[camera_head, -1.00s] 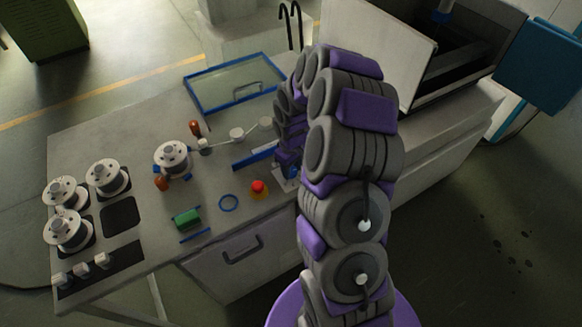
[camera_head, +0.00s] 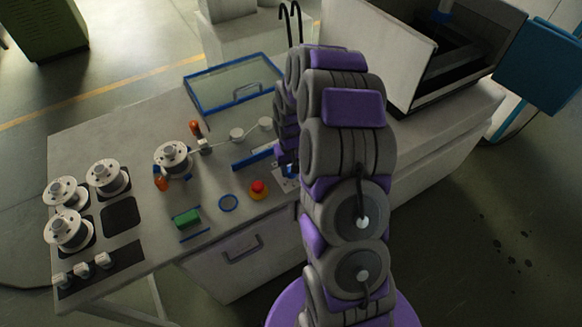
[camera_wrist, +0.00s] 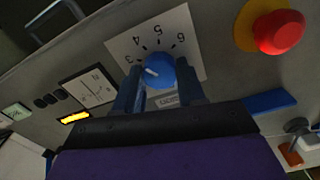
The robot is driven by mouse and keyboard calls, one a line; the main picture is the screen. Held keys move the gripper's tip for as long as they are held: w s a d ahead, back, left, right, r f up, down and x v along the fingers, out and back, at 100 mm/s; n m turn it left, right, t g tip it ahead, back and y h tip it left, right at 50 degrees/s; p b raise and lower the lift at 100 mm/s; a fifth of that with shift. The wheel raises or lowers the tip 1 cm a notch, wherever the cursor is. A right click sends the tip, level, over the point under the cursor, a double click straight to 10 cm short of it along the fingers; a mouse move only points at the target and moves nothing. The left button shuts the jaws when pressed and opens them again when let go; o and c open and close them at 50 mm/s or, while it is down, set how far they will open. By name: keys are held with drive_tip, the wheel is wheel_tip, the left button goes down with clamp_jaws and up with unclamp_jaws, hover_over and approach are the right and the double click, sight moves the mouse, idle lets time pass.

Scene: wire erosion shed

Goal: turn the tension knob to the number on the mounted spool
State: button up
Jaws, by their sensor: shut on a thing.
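The blue tension knob (camera_wrist: 159,71) stands on a white dial plate (camera_wrist: 178,28) in the wrist view. The numbers 3, 4, 5 and 6 show on the plate, tipped over in the picture. The knob's white mark points to the left, roughly toward the 3. My gripper (camera_wrist: 160,84) is shut on the knob, one finger on each side. In the head view my arm hides most of the knob and gripper. The mounted spool (camera_head: 172,157) is on the bench top, left of my arm; its number is too small to read.
A red stop button (camera_head: 258,187) sits close by the dial; it also shows in the wrist view (camera_wrist: 279,32). Several spare spools (camera_head: 67,230) stand at the bench's left end. A gauge (camera_wrist: 89,87) and a lit yellow indicator (camera_wrist: 75,117) are on the panel.

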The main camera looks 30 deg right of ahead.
drive_tip(key=m+p, duration=0.1)
drive_tip(key=m, duration=0.4)
drive_tip(key=shift+w+r+m, duration=0.1)
drive_tip(key=shift+r+m, duration=0.05)
drive_tip(key=shift+m, duration=0.15)
drive_tip(key=shift+m+p, duration=0.5)
drive_tip(key=shift+m, duration=1.7)
drive_tip(key=o, duration=1.1)
drive_tip(key=shift+c, duration=0.2)
wheel_tip(320, 180, up, 17)
drive_tip(key=p, duration=0.1)
